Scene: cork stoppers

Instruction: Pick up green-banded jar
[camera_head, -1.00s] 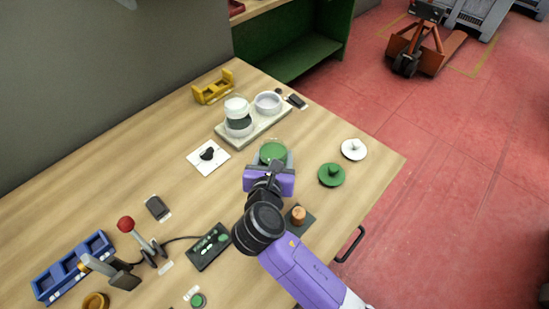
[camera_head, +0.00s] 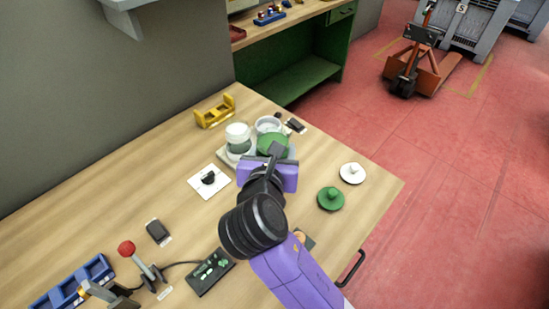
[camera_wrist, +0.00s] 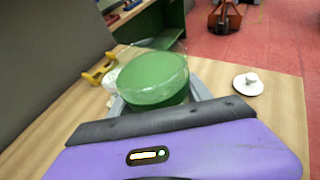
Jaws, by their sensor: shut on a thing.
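The green-banded jar (camera_head: 272,143), a clear round vessel showing green, is in my gripper (camera_head: 271,157). In the wrist view the jar (camera_wrist: 152,80) stands upright between the grey fingers, its clear rim on top and its lower part hidden by the gripper. My gripper is shut on it and appears to hold it above the table.
A white open dish (camera_head: 268,124) is also at the tray, partly covered by the held jar. A green lid (camera_head: 330,198) and a white lid (camera_head: 352,172) lie to the right. A yellow holder (camera_head: 215,111) stands at the back. The table's left middle is mostly clear.

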